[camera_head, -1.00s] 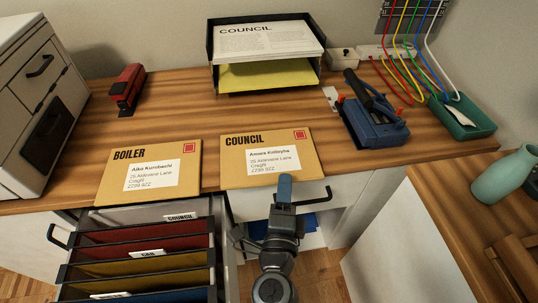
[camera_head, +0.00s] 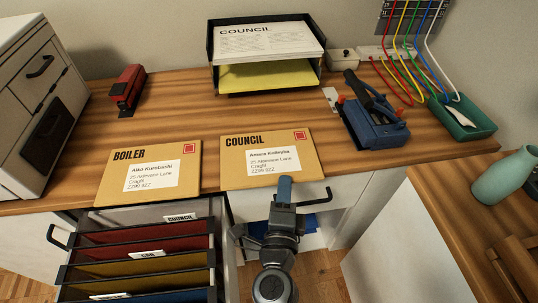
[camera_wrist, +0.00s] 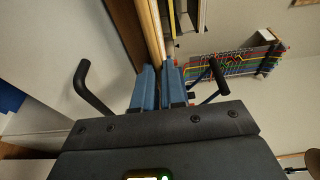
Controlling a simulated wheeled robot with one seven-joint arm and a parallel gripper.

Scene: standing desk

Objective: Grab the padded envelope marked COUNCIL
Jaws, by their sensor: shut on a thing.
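The padded envelope marked COUNCIL (camera_head: 235,172) lies flat on the desk, its near edge at the desk's front edge. My gripper (camera_head: 285,182) is at that near edge, right of the envelope's middle. In the wrist view the blue fingers of my gripper (camera_wrist: 160,75) are closed on the edge of the envelope (camera_wrist: 154,30), which stands as a thin tan strip between them. A second padded envelope, marked BOILER (camera_head: 120,186), lies to the left, apart from it.
An open drawer of hanging files (camera_head: 142,238) stands below the desk at left. A drawer handle (camera_head: 318,195) is close by my gripper. A letter tray (camera_head: 212,75), red stapler (camera_head: 127,88) and blue device (camera_head: 373,130) stand farther back. Bare desk (camera_head: 180,110) lies behind the envelopes.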

